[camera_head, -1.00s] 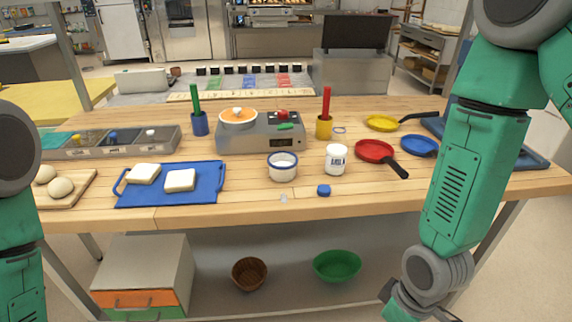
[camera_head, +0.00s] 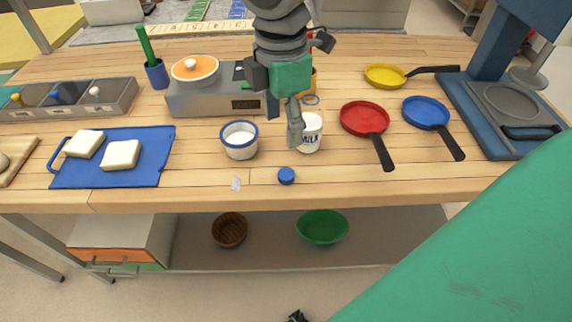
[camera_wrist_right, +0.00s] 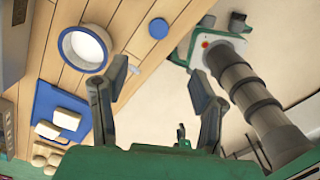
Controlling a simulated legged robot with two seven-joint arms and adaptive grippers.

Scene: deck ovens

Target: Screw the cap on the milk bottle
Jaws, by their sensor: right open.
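The white milk bottle (camera_head: 312,135) stands upright on the wooden table, with its left side partly hidden by my right gripper. The blue cap (camera_head: 286,175) lies on the table in front of the bottle, near the table's front edge. The cap (camera_wrist_right: 158,28) also shows near the top of the right wrist view. My right gripper (camera_head: 294,125) is open, hanging over the table just left of the bottle in the head view. Its two fingers (camera_wrist_right: 160,85) are spread with nothing between them in the right wrist view. Whether it touches the bottle, I cannot tell. My left gripper is not in view.
A white pot with blue rim (camera_head: 239,142) stands left of the bottle. A red pan (camera_head: 364,117) and blue pan (camera_head: 426,112) lie to the right. A stove (camera_head: 205,98) stands behind, and a blue board (camera_head: 70,173) with bread lies left.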

